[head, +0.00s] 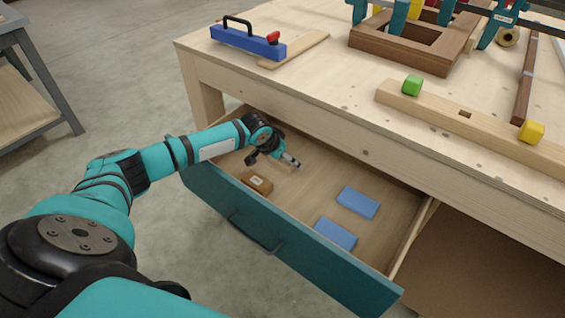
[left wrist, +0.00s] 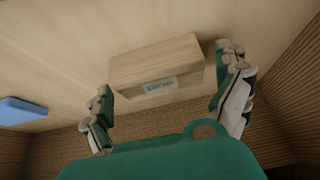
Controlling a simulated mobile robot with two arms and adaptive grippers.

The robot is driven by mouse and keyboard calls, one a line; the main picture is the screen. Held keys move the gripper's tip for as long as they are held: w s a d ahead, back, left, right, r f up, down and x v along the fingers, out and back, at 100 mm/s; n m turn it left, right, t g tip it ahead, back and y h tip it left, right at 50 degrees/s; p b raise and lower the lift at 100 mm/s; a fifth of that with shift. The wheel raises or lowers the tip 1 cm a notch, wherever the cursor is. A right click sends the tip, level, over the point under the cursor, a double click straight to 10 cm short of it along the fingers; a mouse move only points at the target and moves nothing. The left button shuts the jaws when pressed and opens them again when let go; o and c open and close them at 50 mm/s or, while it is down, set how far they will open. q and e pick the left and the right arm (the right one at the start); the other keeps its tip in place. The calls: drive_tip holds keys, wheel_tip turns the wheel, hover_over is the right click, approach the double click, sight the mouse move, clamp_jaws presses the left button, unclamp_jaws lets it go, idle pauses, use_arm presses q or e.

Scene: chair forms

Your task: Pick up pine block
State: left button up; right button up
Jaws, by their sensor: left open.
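The pine block (left wrist: 155,62), pale wood with a small label on its near face, lies on the drawer floor in the left wrist view. My left gripper (left wrist: 166,90) is open, with one finger to each side of the block; I cannot tell whether either finger touches it. My right gripper is not in view.
The drawer (head: 300,254) has a teal front. The workbench top (head: 330,85) above carries a blue tool (head: 247,42), a wooden rail (head: 480,127) and a clamped frame (head: 408,50).

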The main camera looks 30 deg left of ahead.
use_arm(q)
drive_tip(key=shift+c, duration=0.4)
drive_tip(key=c, duration=1)
